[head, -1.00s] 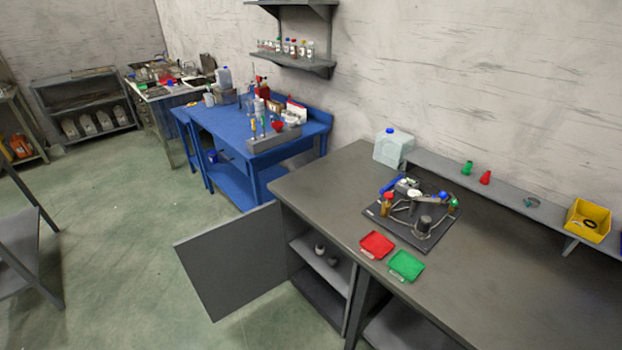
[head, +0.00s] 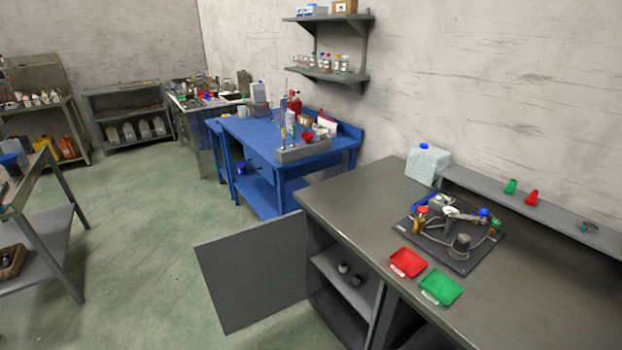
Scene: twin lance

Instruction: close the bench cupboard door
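The bench cupboard door (head: 252,270) is a flat grey panel and stands wide open, swung out to the left of the grey bench (head: 345,205). Its hinge side is at the bench's left front corner. The open cupboard (head: 345,280) shows a shelf with small dark items (head: 350,273) on it. Neither of my grippers is in the head view.
On the bench top are a red tray (head: 408,262), a green tray (head: 441,287), a dark board with a fixture (head: 455,238) and a pale canister (head: 428,165). A blue bench (head: 262,140) stands behind. Green floor (head: 150,250) is clear left of the door.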

